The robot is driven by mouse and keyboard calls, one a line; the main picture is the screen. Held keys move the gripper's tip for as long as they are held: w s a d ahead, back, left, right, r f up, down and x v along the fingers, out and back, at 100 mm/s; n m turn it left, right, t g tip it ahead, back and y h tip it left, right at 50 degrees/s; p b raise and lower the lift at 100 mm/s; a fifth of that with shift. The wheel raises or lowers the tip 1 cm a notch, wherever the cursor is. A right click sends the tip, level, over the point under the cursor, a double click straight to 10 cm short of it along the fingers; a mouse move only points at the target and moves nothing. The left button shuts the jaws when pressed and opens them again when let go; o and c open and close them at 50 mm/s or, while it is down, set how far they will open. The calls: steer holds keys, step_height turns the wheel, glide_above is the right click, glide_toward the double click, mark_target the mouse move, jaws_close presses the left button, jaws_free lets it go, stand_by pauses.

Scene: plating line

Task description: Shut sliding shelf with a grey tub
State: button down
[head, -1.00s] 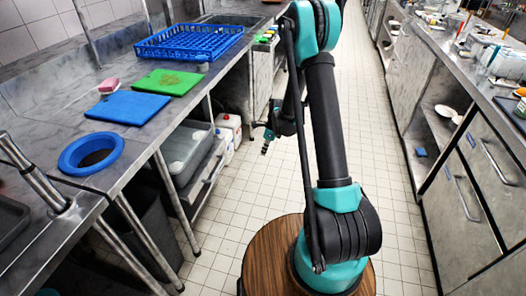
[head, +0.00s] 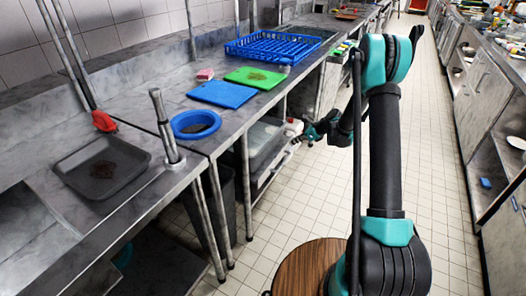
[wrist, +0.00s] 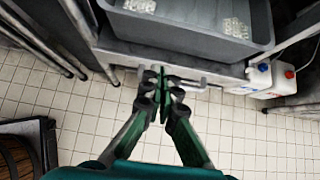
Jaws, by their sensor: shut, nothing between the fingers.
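The grey tub (head: 264,140) sits on the sliding shelf under the left counter. In the wrist view I look down into the tub (wrist: 190,38), with pale dotted pieces inside, so the shelf is at least partly out. The shelf's front (wrist: 215,68) carries a bar handle (wrist: 198,83); the handle also shows in the head view (head: 274,168). My gripper (wrist: 163,76) is shut and empty, its fingertips close at the handle and shelf front. I cannot tell whether they touch. In the head view my gripper (head: 308,134) is beside the shelf's far end.
White jugs (wrist: 272,78) with red and blue caps stand beside the shelf. Counter legs (head: 247,190) and a dark bin (head: 215,205) are nearer.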

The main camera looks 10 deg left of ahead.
glide_toward(266, 147)
step_height(266, 147, down, 4)
steer(key=shift+w+a, duration=0.2)
steer(key=shift+a, duration=0.45)
steer(key=shift+w+a, duration=0.25)
steer(key=shift+a, duration=0.4)
steer(key=shift+w+a, duration=0.2)
steer(key=shift+a, duration=0.4)
steer(key=shift+w+a+r, duration=0.1)
steer(key=shift+w+a, duration=0.2)
steer(key=shift+a, duration=0.5)
steer(key=shift+w+a, duration=0.25)
steer(key=shift+a, duration=0.55)
steer(key=shift+w+a, duration=0.3)
steer(key=shift+a, duration=0.45)
